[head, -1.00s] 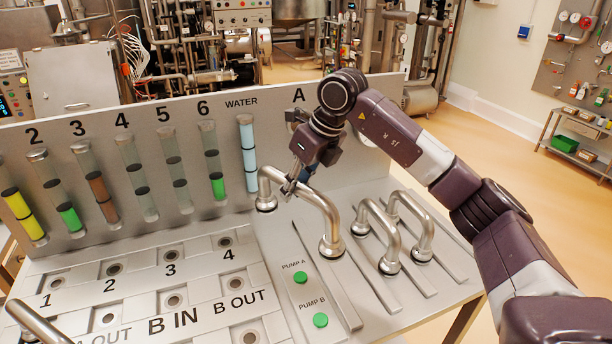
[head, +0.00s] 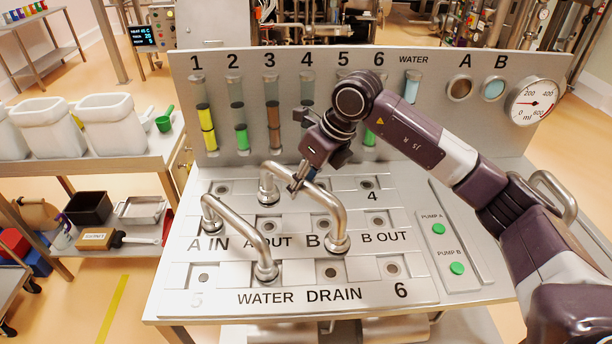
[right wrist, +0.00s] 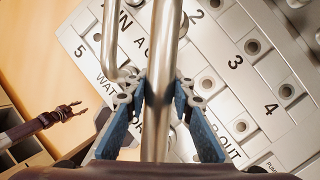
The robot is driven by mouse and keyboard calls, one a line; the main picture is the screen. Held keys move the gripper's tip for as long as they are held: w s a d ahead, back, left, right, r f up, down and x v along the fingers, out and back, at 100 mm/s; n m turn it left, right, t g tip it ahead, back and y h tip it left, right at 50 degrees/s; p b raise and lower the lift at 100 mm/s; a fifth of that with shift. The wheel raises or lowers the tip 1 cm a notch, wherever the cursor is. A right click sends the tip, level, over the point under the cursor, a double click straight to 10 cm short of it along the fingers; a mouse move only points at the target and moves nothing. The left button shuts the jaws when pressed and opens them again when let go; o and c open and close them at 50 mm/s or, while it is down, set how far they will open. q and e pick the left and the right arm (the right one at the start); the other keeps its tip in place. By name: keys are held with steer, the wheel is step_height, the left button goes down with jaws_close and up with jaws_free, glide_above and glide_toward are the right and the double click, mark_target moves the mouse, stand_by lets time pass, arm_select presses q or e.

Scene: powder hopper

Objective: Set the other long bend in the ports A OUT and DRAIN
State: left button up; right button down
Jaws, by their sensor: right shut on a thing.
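My right gripper (head: 298,184) is shut on a long steel bend (head: 318,198) near the middle of its tube. The bend hangs tilted over the port panel (head: 300,288); its left end is near the top row, its right end near B IN. The right wrist view shows its tube (right wrist: 163,60) between the blue-sided fingers (right wrist: 163,98). The open A OUT hole (head: 268,227) and DRAIN hole (head: 331,272) show below it. Another long bend (head: 238,222) stands in A IN and WATER. My left gripper (right wrist: 75,110) shows small at the left of the wrist view, its fingers apart.
A panel with tubes, ports and a gauge (head: 533,101) rises behind the ports. Green pump buttons (head: 438,229) are at the right. A shorter bend (head: 553,193) shows partly behind my right arm. White bins (head: 112,122) stand on a bench at the left.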

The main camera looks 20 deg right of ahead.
mark_target(318, 188)
steer(key=shift+a, duration=0.55)
steer(key=shift+d+f+b, duration=0.25)
steer(key=shift+f+b, duration=0.05)
steer(key=shift+f, duration=0.3)
arm_select(q)
step_height(318, 188, down, 6)
steer(key=b, duration=0.5)
steer(key=shift+d+b, duration=0.15)
steer(key=shift+b, duration=0.2)
arm_select(e)
step_height(318, 188, down, 9)
steer(key=shift+r, duration=0.2)
steer(key=shift+a, duration=0.1)
steer(key=c, duration=1.6)
jaws_free()
steer(key=shift+s+f, duration=0.1)
steer(key=shift+f, duration=0.05)
steer(key=v, duration=1.2)
